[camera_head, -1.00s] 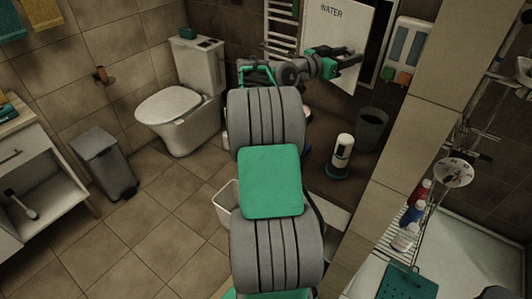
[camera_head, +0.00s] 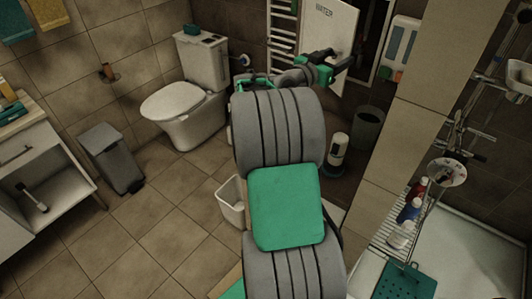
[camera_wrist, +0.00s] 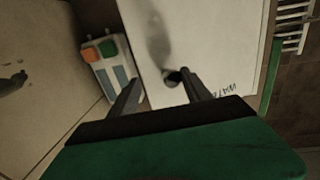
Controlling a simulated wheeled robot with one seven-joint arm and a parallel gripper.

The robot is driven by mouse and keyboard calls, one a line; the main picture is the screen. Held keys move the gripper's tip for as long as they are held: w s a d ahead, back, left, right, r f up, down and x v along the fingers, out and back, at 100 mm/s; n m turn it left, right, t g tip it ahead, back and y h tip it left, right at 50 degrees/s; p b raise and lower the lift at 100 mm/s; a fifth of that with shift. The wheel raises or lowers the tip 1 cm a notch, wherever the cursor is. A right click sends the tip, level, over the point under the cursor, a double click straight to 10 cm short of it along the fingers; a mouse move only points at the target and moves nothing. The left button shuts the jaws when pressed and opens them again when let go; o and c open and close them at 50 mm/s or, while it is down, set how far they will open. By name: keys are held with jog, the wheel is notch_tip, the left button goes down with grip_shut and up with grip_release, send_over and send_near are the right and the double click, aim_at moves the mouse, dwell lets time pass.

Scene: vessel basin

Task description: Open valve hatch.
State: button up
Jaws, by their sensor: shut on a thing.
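The valve hatch (camera_head: 322,22) is a white panel marked WATER on the back wall. It stands ajar, with a dark gap (camera_head: 371,45) along its right side. My gripper (camera_head: 343,60) is at the lower right of the hatch in the head view. In the wrist view, the hatch (camera_wrist: 215,35) fills the upper middle and its lettering is upside down. A small dark knob (camera_wrist: 172,77) shows on it between the fingers of my gripper (camera_wrist: 160,84). The gripper is shut on the knob; the exact contact is hard to see.
A white towel radiator (camera_head: 282,30) is left of the hatch, and a wall dispenser (camera_head: 400,48) is right of it. A grey bin (camera_head: 368,128) and a brush holder (camera_head: 337,150) stand below. A toilet (camera_head: 190,105) is at the left. Open tiled floor lies at front left.

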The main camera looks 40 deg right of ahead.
jog(key=a+f+n+y, duration=0.2)
jog(key=a+f+y, duration=0.2)
jog(key=f, duration=0.5)
jog(key=a+f+n+y, duration=0.3)
jog(key=a+f+y, duration=0.1)
jog(key=f, duration=0.6)
jog(key=a+f+y, duration=0.1)
jog(key=a, duration=0.2)
jog(key=w+a+f+n+t+y, duration=0.1)
jog(key=a, duration=0.1)
jog(key=a+f+n+y, duration=0.1)
jog(key=a, duration=0.2)
jog(key=shift+w+a+f, duration=0.3)
jog(key=shift+w+f, duration=0.1)
jog(key=w+a+n+t+y, duration=0.1)
jog(key=w+a+n+y, duration=0.1)
jog(key=a, duration=0.7)
jog(key=shift+w+a+t+b, duration=0.15)
jog(key=shift+w+t+b, duration=0.15)
jog(key=shift+w+b, duration=0.1)
